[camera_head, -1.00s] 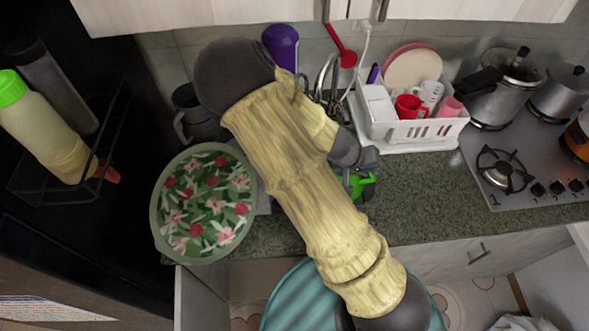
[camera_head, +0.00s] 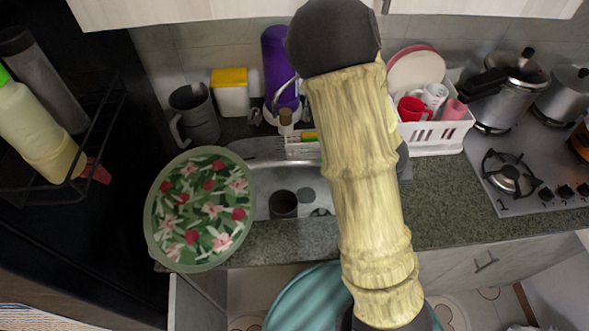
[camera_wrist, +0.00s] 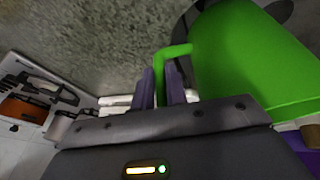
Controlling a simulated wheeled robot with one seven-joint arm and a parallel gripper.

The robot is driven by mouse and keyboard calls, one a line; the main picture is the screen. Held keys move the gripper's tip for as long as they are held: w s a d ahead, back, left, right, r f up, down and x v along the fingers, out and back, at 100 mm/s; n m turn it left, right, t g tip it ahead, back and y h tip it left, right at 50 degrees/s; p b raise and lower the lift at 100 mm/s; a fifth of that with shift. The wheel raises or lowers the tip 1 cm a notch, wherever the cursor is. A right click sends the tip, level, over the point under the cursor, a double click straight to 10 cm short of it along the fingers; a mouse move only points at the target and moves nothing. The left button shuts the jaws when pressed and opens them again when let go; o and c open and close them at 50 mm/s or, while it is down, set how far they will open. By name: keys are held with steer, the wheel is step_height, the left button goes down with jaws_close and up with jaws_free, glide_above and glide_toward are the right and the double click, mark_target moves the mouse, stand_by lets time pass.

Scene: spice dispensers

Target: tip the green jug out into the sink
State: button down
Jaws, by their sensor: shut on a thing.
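The green jug (camera_wrist: 255,55) fills the upper right of the wrist view, tilted in the picture. My gripper (camera_wrist: 163,88) is shut on its green handle, which runs between the two fingers. In the head view my yellow-sleeved arm covers the gripper, and the jug does not show there. The sink (camera_head: 308,180) is a metal basin in the counter, partly behind my arm. A dark round cup or drain piece (camera_head: 283,204) is in it. I cannot tell whether the jug is over the basin or what it holds.
A flowered green tray (camera_head: 205,212) overlaps the counter left of the sink. A grey jug (camera_head: 195,117), a yellow-lidded container (camera_head: 231,95) and a purple bottle (camera_head: 279,60) stand behind. A white dish rack (camera_head: 432,137) and the stove (camera_head: 540,185) are to the right.

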steer(key=shift+s+d+y, duration=0.25)
steer(key=shift+d+y, duration=0.25)
steer(key=shift+y, duration=0.1)
steer(key=shift+s+d+f+m+t+y+p, duration=0.15)
steer(key=shift+d+m+t+y+p, duration=0.2)
steer(key=shift+t+y+p, duration=0.2)
step_height(320, 180, up, 5)
steer(key=p, duration=0.5)
stand_by(0.8)
